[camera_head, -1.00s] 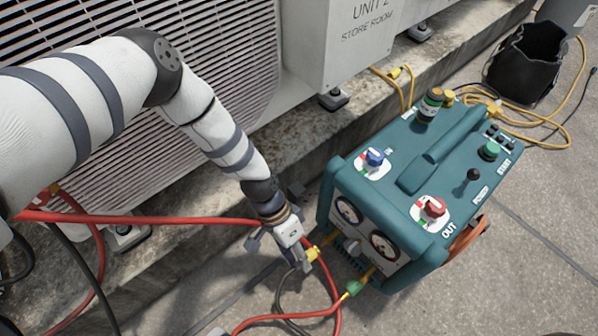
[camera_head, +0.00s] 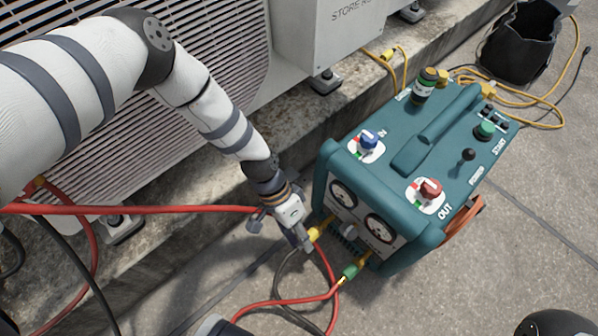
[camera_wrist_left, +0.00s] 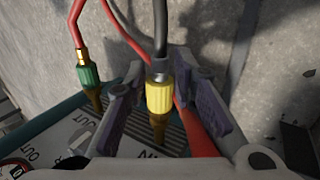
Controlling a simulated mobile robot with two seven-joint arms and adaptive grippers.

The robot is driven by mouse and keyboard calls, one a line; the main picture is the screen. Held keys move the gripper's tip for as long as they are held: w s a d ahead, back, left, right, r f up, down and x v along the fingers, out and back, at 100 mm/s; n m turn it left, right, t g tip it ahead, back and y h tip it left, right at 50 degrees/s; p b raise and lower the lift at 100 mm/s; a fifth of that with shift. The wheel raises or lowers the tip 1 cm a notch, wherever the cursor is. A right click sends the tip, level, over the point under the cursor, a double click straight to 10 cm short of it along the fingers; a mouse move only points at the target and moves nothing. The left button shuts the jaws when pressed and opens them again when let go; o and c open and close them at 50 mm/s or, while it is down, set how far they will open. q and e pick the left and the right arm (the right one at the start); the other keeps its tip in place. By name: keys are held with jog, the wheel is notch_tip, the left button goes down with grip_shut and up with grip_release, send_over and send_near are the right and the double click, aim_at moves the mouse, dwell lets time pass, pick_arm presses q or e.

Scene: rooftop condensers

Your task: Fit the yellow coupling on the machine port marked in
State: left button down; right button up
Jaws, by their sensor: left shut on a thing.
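The teal machine (camera_head: 400,178) stands on the concrete with two gauges and two brass ports on its front. My left gripper (camera_head: 303,240) is shut on the yellow coupling (camera_head: 315,234) at the left port, in front of the blue knob marked IN. In the left wrist view the yellow coupling (camera_wrist_left: 159,97) sits between the fingers, with a black hose behind it and the brass port (camera_wrist_left: 159,126) in line at its front end. I cannot tell whether it is fully seated. The green coupling (camera_head: 350,271), with a red hose, is at the port on the OUT side.
Red and black hoses (camera_head: 282,301) loop on the ground below my gripper. A condenser unit (camera_head: 325,45) stands on a concrete ledge behind. A black bag (camera_head: 522,45) and yellow cable lie at the far right.

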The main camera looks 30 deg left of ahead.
pick_arm(q)
jog(key=shift+w+d+b, duration=0.2)
jog(key=shift+w+b, duration=0.15)
jog(key=shift+w, duration=0.2)
dwell(0.9)
jog(key=c, duration=1.3)
grip_release()
jog(key=s+a+p, duration=0.1)
jog(key=s, duration=0.1)
jog(key=s+p, duration=0.1)
jog(key=s, duration=0.1)
jog(key=s+a+p, duration=0.1)
jog(key=s, duration=0.2)
jog(key=shift+a, duration=0.3)
